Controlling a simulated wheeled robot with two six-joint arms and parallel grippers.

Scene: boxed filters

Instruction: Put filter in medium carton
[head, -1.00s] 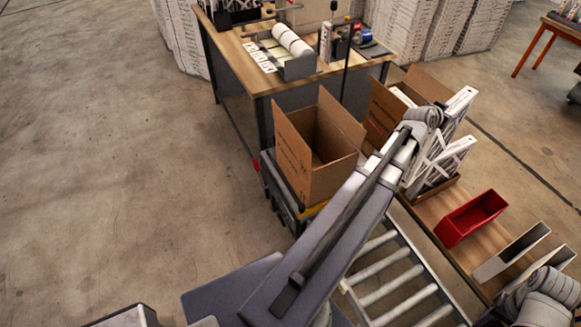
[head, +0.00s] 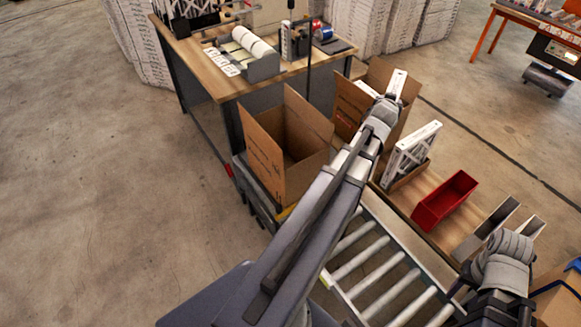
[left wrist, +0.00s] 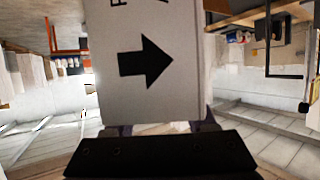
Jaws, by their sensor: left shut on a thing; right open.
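My left gripper, seen in the left wrist view (left wrist: 160,130), is shut on a white filter (left wrist: 148,60) with a black arrow on its edge. In the head view the held filter (head: 397,83) shows as a narrow white strip beyond my left wrist, beside the rear open carton (head: 352,104); the arm hides most of it. I cannot tell whether it is over or inside that carton. A nearer open brown carton (head: 266,160) stands left of my arm. Another white filter (head: 412,150) stands upright in a holder. My right gripper (head: 497,302) is open at the lower right.
A red bin (head: 445,202) and grey bins (head: 488,228) stand on the wooden shelf beside the roller conveyor (head: 366,262). A workbench (head: 200,68) with label rolls stands behind the cartons. The floor at left is clear.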

